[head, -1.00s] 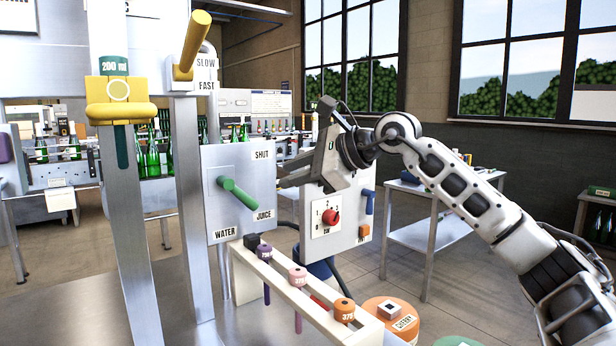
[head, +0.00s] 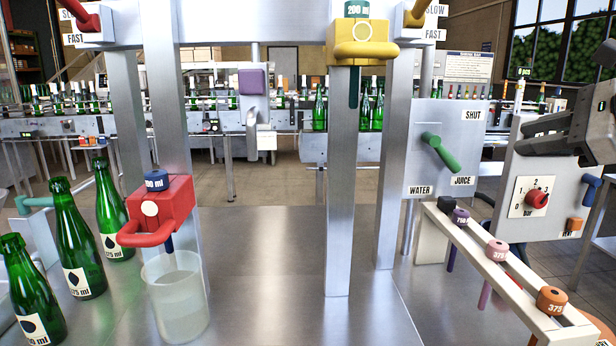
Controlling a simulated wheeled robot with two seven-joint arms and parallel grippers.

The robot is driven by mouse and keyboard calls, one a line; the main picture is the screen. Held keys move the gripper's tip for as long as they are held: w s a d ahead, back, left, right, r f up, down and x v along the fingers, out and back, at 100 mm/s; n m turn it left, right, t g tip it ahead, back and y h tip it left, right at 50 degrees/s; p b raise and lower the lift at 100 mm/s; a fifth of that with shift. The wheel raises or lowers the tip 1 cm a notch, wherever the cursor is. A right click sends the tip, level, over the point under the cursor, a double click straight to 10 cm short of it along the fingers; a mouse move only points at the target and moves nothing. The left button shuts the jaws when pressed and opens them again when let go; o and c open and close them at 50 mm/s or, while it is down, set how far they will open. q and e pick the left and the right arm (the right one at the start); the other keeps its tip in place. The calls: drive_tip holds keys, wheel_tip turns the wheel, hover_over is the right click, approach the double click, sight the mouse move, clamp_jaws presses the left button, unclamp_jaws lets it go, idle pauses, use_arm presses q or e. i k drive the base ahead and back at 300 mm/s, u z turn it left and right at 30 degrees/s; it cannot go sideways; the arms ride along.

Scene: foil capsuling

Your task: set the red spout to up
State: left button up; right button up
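The red spout (head: 158,210) is a red block with a looped red handle (head: 140,236) reaching to the left at its lower front. It is mounted on a metal post, with a blue cap (head: 157,181) on top. A dark blue tube points down from it into the mouth of a clear cup (head: 177,300). My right gripper (head: 520,138) is at the right edge, far from the red spout, in front of the panel with the red dial. Its two fingers look apart with nothing between them. My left gripper is not in view.
Several green bottles (head: 74,238) stand left of the cup. A yellow spout (head: 360,42) is on the middle post. A green lever (head: 440,150) sits on the water and juice panel. A cream rack (head: 470,248) holds coloured plugs. The metal table (head: 265,270) is clear in the middle.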

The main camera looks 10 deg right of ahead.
sight(162, 214)
drive_tip(key=k, duration=1)
